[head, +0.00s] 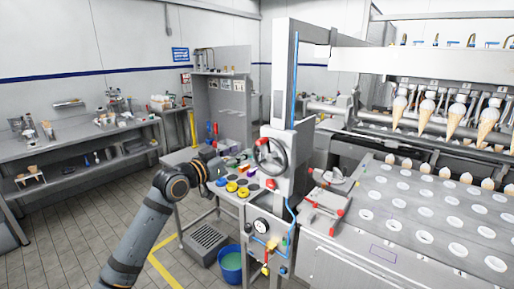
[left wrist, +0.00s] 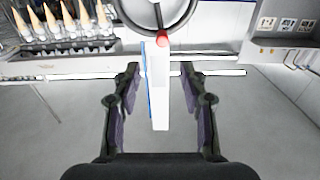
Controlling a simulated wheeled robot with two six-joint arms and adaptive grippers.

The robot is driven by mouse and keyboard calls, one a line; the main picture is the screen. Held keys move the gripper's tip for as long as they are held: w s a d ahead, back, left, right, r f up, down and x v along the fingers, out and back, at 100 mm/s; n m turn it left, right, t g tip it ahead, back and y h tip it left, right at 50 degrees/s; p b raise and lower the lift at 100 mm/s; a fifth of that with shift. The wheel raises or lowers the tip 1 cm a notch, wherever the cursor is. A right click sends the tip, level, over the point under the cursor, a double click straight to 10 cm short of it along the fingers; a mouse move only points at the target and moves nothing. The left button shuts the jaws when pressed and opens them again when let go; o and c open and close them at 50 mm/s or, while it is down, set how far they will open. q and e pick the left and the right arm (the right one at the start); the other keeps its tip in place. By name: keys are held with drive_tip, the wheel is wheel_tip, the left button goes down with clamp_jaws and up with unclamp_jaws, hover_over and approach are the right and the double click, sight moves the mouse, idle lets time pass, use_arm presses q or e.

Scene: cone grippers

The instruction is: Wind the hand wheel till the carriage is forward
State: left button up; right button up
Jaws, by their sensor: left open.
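The hand wheel (head: 271,156) is a dark ring with spokes on the front of a light upright column, with a red knob (head: 263,142) at its upper left. In the left wrist view the wheel's rim is cut by the top edge, and its red knob (left wrist: 162,41) shows just beyond my fingers. My left gripper (head: 216,161) is open and empty, left of the wheel and apart from it. In the left wrist view its two fingers (left wrist: 157,82) stand wide apart. A carriage bar (head: 440,88) with several cones hangs over the machine at the right. My right gripper is out of view.
A small table with yellow and dark round pieces (head: 232,187) lies below my left gripper. A gauge (head: 261,226) and blue hose sit under the wheel. A plate with rows of round holes (head: 420,212) fills the right. A blue bucket (head: 231,266) stands on the floor.

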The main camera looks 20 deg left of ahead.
sight(258, 143)
use_arm(q)
drive_tip(key=p+x, duration=0.4)
drive_tip(key=x, duration=0.6)
drive_tip(key=shift+w+a+f, duration=0.1)
drive_tip(key=shift+w, duration=0.1)
drive_tip(key=shift+w+f, duration=0.15)
drive_tip(key=shift+w, duration=0.25)
drive_tip(key=shift+s, duration=0.1)
drive_tip(key=shift+c, duration=0.6)
clamp_jaws()
